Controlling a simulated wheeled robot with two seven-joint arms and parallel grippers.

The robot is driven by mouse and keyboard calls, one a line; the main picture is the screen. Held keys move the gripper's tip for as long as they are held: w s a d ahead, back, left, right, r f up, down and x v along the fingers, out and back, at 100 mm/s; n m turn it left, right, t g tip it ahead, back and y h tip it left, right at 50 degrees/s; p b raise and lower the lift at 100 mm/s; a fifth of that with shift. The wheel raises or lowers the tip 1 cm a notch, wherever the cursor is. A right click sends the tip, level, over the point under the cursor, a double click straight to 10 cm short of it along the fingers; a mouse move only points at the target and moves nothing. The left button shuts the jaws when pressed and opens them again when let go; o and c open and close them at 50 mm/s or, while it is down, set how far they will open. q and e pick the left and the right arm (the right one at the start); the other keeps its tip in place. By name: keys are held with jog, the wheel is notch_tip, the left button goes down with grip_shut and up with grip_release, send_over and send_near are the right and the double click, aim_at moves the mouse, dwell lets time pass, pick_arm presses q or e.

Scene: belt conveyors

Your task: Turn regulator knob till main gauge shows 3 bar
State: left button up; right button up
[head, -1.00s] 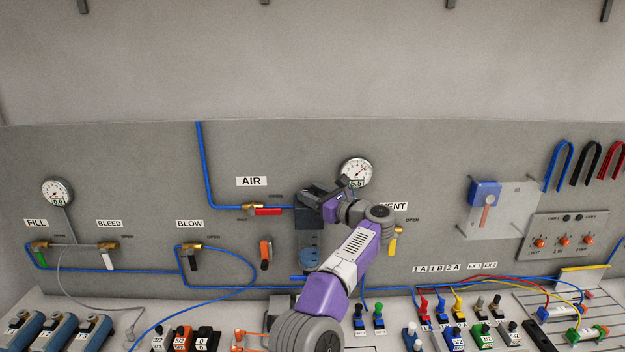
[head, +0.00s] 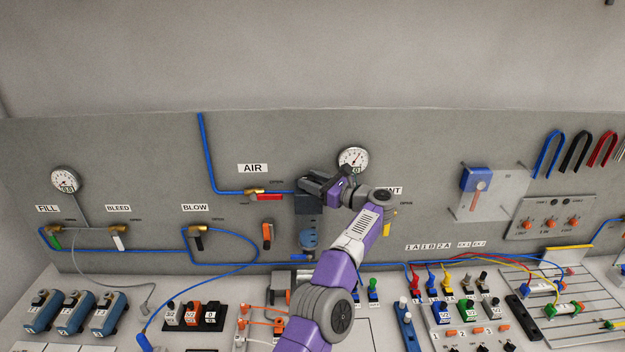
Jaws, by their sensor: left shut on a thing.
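The main gauge (head: 353,160) is a round white dial on the grey panel, just above and right of my left gripper. Its small digital figure is too blurred to read surely. The regulator (head: 309,205) is a dark block with a blue bowl (head: 309,240) below it, in the air line. My left gripper (head: 313,185) is at the top of the regulator, shut on what appears to be its knob. The knob itself is hidden behind the gripper. My right gripper is not in view.
The AIR valve with a red handle (head: 268,197) is close to the left of my gripper. A yellow-handled valve (head: 389,229) is partly behind my arm. Several cylinders, switches and hoses crowd the bench below. The panel above the gauge is clear.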

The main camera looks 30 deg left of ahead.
pick_arm(q)
jog(key=o, duration=1)
jog(key=shift+o, duration=0.2)
jog(key=shift+d, duration=0.1)
jog(key=d+b, duration=0.1)
jog(key=d, duration=0.6)
jog(key=shift+s+d, duration=0.15)
jog(key=shift+s, duration=0.2)
